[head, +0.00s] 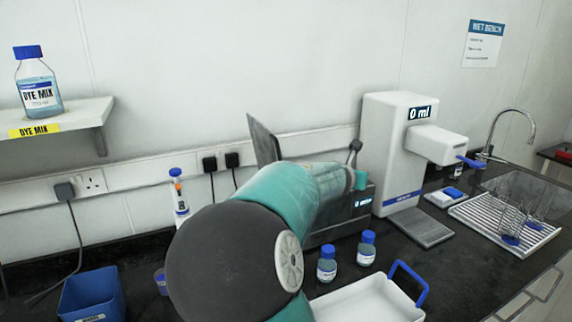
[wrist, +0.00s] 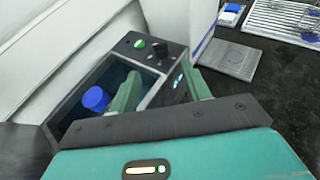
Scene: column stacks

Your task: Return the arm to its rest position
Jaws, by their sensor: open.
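My gripper (wrist: 162,88) shows in the wrist view with its two green fingers apart and nothing between them. It is above a dark open-topped bath (wrist: 62,103) with a control panel. A blue-capped bottle (wrist: 95,99) stands inside the bath, left of the fingers and apart from them. In the head view my teal arm reaches forward over the dark bath (head: 358,203), whose raised lid (head: 264,140) stands behind. The arm hides much of the bath there, and the fingertips cannot be made out clearly.
Two blue-capped bottles (head: 327,264) (head: 367,248) stand before the bath, near a white tray (head: 365,302) with a blue handle. A white dispenser (head: 392,150) stands right of it. A blue bin (head: 92,298) is at left. A shelf (head: 75,118) holds a DYE MIX bottle (head: 38,84).

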